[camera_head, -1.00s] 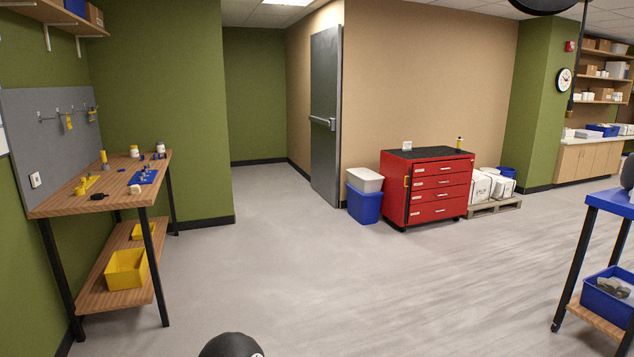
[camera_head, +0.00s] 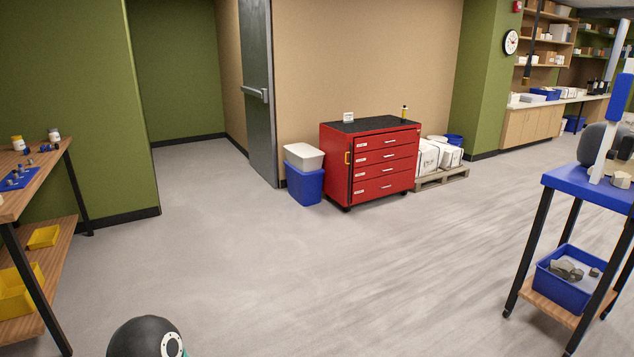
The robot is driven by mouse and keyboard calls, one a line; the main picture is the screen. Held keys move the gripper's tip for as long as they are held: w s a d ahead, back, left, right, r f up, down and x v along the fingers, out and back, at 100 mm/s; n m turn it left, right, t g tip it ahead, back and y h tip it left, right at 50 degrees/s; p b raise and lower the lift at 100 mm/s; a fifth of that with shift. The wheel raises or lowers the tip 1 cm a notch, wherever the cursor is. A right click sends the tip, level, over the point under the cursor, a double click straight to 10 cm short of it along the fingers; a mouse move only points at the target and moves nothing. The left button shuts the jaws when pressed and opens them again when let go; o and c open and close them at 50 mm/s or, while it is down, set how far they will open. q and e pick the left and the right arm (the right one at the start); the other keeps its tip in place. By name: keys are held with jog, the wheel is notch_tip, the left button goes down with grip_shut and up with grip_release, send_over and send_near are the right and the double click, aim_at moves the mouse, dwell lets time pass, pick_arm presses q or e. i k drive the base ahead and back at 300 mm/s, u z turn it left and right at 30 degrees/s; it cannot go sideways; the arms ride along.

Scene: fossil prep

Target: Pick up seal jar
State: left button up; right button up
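Two small jars stand on the wooden workbench at the left: one with a yellowish body or label (camera_head: 17,143) and a pale one with a darker top (camera_head: 54,135). A small yellow bottle with a dark top (camera_head: 404,113) stands on the red drawer cabinet (camera_head: 370,163). I cannot tell which of these, if any, is the seal jar; no label is readable at this distance. Neither of my grippers is in view. A dark rounded part of my own arm shows at the bottom edge.
The workbench (camera_head: 38,168) is cut off at the left edge. Blue bin (camera_head: 305,186) and pallet (camera_head: 442,177) flank the cabinet. A blue-topped stand (camera_head: 565,182) with a blue bin (camera_head: 561,291) below is at right. The grey floor between is clear.

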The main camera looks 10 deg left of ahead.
aim_at(54, 137)
jog(key=u, duration=0.15)
jog(key=i, duration=1.7)
jog(key=u, duration=0.25)
jog(key=i, duration=3.05)
jog(key=u, duration=0.35)
jog(key=i, duration=1.45)
jog(key=u, duration=0.25)
jog(key=i, duration=1.35)
jog(key=u, duration=0.5)
jog(key=i, duration=1.35)
jog(key=u, duration=0.9)
jog(key=i, duration=0.95)
jog(key=u, duration=1.3)
jog(key=i, duration=1.35)
jog(key=u, duration=0.65)
